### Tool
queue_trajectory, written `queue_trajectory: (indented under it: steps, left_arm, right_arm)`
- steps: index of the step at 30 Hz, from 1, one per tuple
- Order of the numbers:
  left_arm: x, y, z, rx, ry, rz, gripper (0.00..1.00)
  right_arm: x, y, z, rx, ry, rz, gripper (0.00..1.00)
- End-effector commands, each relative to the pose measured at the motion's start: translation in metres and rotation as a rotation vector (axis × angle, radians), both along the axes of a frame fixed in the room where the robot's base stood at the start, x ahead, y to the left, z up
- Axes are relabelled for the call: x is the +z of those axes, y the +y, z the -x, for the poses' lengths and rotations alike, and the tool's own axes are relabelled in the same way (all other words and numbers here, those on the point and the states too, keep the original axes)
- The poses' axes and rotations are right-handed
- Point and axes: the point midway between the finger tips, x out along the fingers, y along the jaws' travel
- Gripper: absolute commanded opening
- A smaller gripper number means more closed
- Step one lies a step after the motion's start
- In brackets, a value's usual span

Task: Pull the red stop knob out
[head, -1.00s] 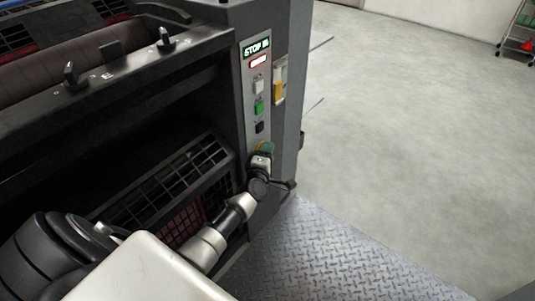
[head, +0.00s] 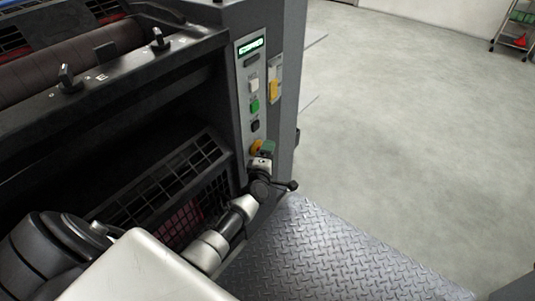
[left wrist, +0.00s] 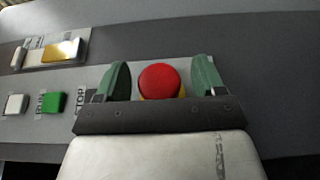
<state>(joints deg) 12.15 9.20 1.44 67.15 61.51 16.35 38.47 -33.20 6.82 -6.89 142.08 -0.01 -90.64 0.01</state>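The red stop knob (left wrist: 159,80) sits on a yellow collar (left wrist: 148,99) on the machine's control strip. In the left wrist view it lies between the two green fingertips of my left gripper (left wrist: 161,80), with a narrow gap on each side. My left gripper is open around the knob and does not appear to touch it. In the head view my left gripper (head: 266,149) is at the low end of the strip. The yellow collar (head: 256,146) shows beside it, while the red knob is hidden there. My right gripper is not in view.
Above the knob the control strip (head: 243,105) carries a black, a green (head: 254,106) and a white button, a dark lamp and a lit green display (head: 251,47). A diamond-plate step (head: 310,250) lies below. Open floor (head: 410,120) is at the right.

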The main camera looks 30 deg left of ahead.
Motion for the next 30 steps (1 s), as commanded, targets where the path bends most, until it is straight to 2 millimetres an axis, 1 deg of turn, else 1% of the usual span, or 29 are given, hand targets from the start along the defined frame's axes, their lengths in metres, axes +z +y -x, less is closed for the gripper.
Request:
queue_trajectory:
  steps: [7,10,14,18,21,24,27,30]
  left_arm:
    - [0.001,0.001,0.001,0.002,-0.001,0.000,0.69]
    - [0.002,-0.002,0.009,0.001,-0.001,0.001,0.69]
    - [0.003,-0.009,0.031,0.002,0.000,0.002,0.69]
    - [0.002,-0.019,0.059,0.000,0.002,0.001,0.69]
    - [0.001,-0.025,0.077,0.000,0.002,0.001,0.69]
    - [0.001,-0.029,0.090,0.001,0.000,0.000,0.69]
    - [0.001,-0.032,0.098,0.001,0.000,0.000,0.69]
    - [0.000,-0.033,0.102,0.000,0.000,0.000,0.69]
  right_arm:
    - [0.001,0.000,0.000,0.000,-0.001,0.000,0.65]
    - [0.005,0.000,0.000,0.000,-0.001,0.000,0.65]
    - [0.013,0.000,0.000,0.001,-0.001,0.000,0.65]
    - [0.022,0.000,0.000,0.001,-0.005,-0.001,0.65]
    - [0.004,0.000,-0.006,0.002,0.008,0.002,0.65]
    - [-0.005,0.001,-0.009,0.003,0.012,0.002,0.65]
    - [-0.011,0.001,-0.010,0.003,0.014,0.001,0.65]
    - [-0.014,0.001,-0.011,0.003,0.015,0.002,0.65]
